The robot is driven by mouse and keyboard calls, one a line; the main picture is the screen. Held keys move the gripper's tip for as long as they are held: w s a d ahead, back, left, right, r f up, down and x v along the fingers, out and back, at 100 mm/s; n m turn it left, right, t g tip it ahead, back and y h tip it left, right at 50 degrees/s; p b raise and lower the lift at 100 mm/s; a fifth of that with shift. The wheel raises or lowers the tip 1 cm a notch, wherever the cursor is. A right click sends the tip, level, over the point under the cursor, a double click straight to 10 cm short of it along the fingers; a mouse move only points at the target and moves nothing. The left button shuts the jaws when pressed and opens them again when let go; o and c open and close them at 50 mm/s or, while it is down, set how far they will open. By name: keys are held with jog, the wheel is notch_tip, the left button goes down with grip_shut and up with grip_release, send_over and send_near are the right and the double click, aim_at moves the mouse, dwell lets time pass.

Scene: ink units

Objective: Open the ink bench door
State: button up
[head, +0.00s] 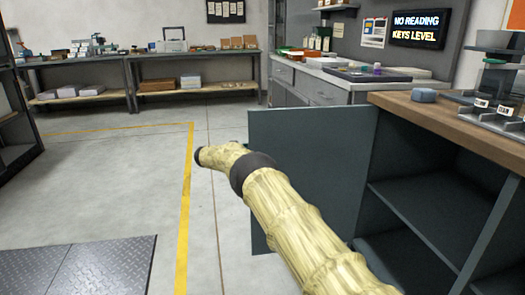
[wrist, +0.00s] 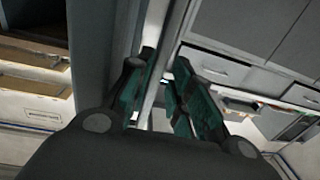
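The ink bench (head: 450,105) stands at the right in the head view, with a wooden top and a dark grey-blue body. Its door (head: 318,150) is swung well open, and the shelves inside (head: 430,205) show. My arm crosses in front of the door and hides part of it.
A grey drawer cabinet (head: 310,82) stands beyond the open door; its drawers also show in the wrist view (wrist: 225,70). Workbenches (head: 195,70) line the back wall. A dark floor mat (head: 80,268) lies at lower left. The floor left of the door is clear.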

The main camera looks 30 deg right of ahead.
jog(key=w+a, duration=0.1)
jog(key=a, duration=0.5)
dwell(0.3)
